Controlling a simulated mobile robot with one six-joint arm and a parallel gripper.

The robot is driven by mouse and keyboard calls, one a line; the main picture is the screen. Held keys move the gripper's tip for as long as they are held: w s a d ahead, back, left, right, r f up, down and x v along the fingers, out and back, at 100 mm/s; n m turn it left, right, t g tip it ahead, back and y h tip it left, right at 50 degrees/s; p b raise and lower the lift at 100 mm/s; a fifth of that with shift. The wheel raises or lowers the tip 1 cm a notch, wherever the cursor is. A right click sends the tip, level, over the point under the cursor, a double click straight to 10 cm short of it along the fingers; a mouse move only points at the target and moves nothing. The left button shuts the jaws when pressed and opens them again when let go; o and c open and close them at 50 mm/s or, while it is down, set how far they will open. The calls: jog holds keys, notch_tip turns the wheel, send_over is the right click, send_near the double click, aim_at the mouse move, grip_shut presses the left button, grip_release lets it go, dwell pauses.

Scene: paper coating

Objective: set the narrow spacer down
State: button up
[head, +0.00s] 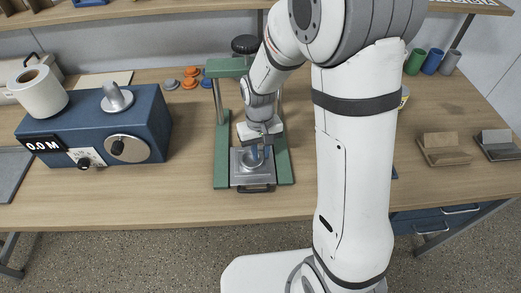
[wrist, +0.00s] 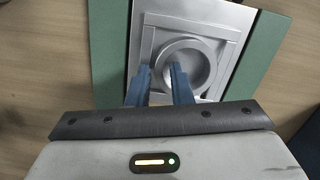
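My gripper (wrist: 160,70) is low over the press; in the head view it (head: 263,152) reaches down between the green posts. Its two blue fingers are apart, one on either side of the left wall of a round grey ring (wrist: 209,66). The ring also shows in the head view (head: 247,164), on the square metal plate (wrist: 226,30) of the press. I cannot tell whether the ring is the narrow spacer, or whether the fingers press on its wall. No separate spacer shows between the fingers.
The green press frame (head: 221,150) stands close on both sides of the gripper. A blue coating machine (head: 60,125) with a white paper roll (head: 38,92) is at the left. Orange and grey discs (head: 190,83) lie behind. Two sample holders (head: 445,158) stand at the right.

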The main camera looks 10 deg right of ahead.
aim_at(260, 152)
jog(key=shift+o, duration=0.3)
jog(key=shift+s+d, duration=0.1)
jog(key=shift+d, duration=0.05)
jog(key=shift+r+p, duration=0.25)
jog(key=shift+p, duration=0.1)
notch_tip(260, 152, up, 12)
jog(key=w+r, duration=0.1)
jog(key=s+d+r+m+t, duration=0.1)
jog(key=s+d+r+t, duration=0.1)
jog(key=s+d, duration=0.2)
jog(key=s+d+r+m+t, duration=0.1)
jog(key=s+d, duration=0.4)
jog(key=s, duration=0.5)
jog(key=shift+d+r+t, duration=0.3)
jog(key=shift+r+t, duration=0.2)
jog(key=shift+r, duration=0.15)
